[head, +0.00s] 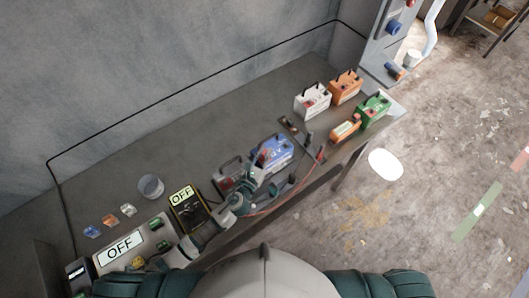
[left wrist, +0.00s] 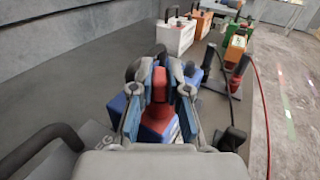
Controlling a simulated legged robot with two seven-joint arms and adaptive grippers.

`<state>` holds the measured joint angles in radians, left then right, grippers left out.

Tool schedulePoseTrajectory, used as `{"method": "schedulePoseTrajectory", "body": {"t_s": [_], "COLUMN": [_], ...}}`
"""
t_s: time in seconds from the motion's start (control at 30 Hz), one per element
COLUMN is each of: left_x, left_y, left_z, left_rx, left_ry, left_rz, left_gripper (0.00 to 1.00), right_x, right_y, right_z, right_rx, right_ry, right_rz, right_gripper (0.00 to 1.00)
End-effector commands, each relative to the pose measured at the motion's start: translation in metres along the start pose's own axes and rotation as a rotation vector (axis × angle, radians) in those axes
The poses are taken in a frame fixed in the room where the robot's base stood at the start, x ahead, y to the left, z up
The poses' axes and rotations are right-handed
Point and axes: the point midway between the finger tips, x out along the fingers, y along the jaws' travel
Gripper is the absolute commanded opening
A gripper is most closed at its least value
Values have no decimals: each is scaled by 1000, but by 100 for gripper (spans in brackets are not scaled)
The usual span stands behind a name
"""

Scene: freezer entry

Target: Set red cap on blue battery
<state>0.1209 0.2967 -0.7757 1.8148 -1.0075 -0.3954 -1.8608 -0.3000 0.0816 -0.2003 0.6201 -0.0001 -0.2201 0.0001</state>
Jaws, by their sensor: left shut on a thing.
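The blue battery (head: 278,150) stands on the bench near its front edge, partly hidden behind my left gripper. My left gripper (head: 262,161) is over the near part of its top. In the left wrist view my left gripper (left wrist: 161,72) is shut on the red cap (left wrist: 159,84), held between its two fingers. Parts of the blue battery (left wrist: 117,104) show below and beside the fingers. I cannot tell whether the cap touches a battery post. My right gripper is not in view.
A grey battery (head: 229,176) stands close left of the blue one. White (head: 312,101), orange (head: 345,86) and green (head: 374,108) boxes stand to the right. Clamps and a red cable (head: 262,212) lie along the front edge. The back of the bench (head: 215,130) is clear.

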Motion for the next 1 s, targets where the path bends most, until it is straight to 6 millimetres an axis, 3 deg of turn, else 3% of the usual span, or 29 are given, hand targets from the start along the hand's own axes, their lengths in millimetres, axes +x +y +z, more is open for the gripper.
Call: {"method": "schedulePoseTrajectory", "body": {"t_s": [0.27,0.3,0.4,0.77,1.0], "left_x": [0,0,0,-5,-50], "left_y": [0,0,0,0,0], "left_z": [-7,-6,-6,-7,-8], "left_rx": [-1,-1,-1,-1,0], "left_ry": [0,0,0,1,4], "left_rz": [0,0,0,0,1], "left_gripper": [0,22,44,44,44], "right_x": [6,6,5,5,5], "right_y": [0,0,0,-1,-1], "right_z": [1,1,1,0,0], "right_rx": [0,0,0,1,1], "right_ry": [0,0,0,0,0], "right_rz": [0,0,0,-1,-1], "right_gripper": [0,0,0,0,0]}}
